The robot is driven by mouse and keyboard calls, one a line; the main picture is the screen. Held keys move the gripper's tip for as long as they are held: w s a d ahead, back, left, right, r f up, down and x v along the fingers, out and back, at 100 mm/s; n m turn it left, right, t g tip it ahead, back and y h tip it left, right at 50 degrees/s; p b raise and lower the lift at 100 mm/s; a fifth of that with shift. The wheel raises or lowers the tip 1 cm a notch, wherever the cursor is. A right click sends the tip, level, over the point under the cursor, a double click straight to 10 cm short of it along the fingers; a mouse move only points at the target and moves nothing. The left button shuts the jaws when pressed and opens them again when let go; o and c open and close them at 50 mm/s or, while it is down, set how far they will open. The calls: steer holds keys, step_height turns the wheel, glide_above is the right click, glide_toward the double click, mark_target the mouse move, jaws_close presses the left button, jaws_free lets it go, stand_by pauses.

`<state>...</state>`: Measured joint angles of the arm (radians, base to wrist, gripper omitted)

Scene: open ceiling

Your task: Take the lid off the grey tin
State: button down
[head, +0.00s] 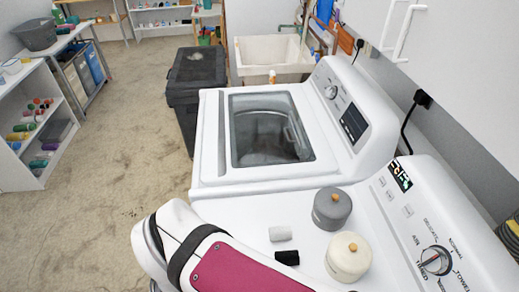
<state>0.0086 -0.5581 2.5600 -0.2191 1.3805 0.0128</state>
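The grey tin (332,212) stands upright on the white top of the near appliance, right of centre in the head view. It has a grey lid (332,199) on top with a small tan knob (335,197). The lid appears seated on the tin. My white and magenta arm link crosses the bottom of the view to the left of the tin. My gripper is not in view, so its state and its distance from the tin do not show.
A cream tin (348,257) with a tan knob stands just in front of the grey tin. A small white cylinder (280,233) and a small black one (287,257) lie to the left. The control panel (437,259) rises behind, to the right.

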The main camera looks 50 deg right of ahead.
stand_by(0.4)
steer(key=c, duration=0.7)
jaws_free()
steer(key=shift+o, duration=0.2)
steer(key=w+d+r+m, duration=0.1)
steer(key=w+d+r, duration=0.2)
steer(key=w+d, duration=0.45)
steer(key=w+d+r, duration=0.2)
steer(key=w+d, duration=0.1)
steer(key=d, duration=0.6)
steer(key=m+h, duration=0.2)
glide_above(335, 196)
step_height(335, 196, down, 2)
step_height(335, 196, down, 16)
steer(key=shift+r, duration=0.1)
